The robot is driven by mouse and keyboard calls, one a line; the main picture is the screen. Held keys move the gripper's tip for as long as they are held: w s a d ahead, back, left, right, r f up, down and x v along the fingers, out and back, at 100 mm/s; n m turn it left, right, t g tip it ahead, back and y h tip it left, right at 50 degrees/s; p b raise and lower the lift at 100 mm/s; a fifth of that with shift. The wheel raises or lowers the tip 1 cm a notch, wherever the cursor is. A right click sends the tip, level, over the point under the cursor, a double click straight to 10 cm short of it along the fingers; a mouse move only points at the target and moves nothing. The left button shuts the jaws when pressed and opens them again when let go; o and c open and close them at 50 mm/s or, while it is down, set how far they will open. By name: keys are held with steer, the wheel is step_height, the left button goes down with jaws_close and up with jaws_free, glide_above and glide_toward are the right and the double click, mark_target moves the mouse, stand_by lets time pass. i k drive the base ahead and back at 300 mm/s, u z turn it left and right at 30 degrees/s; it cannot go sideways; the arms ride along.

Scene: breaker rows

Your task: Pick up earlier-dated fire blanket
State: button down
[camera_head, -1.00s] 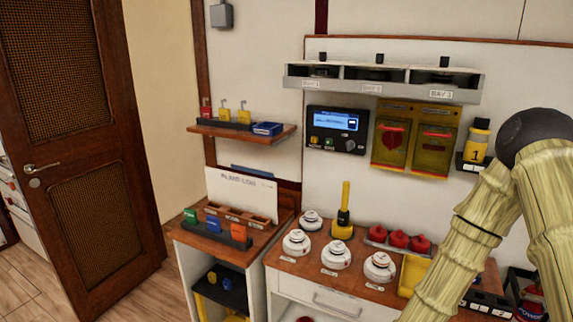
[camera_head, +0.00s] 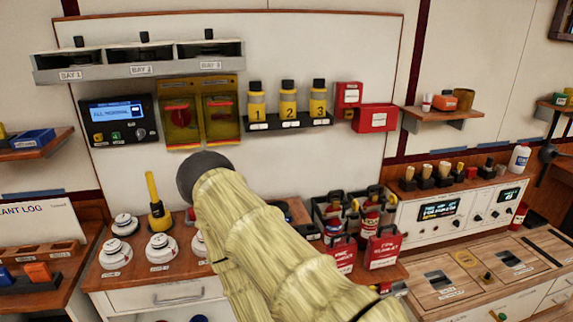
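Two red fire blanket pouches with white lettering hang or stand side by side at the right end of the counter in the head view. The right pouch (camera_head: 384,248) shows more fully, with a dark handle on top. The dates on them are too small to read. My pale, sleeve-covered arm crosses the lower middle, with a dark round joint at its upper end. My gripper is not in view.
Red extinguishers (camera_head: 370,215) stand in a dark rack behind the pouches. White detectors (camera_head: 161,247) and a yellow tool (camera_head: 158,215) are on the counter to the left. Numbered yellow bottles (camera_head: 288,104) sit on a wall shelf. A wooden-topped console (camera_head: 480,275) stands at right.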

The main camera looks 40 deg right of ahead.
mark_target(382, 249)
steer(key=z, duration=1.85)
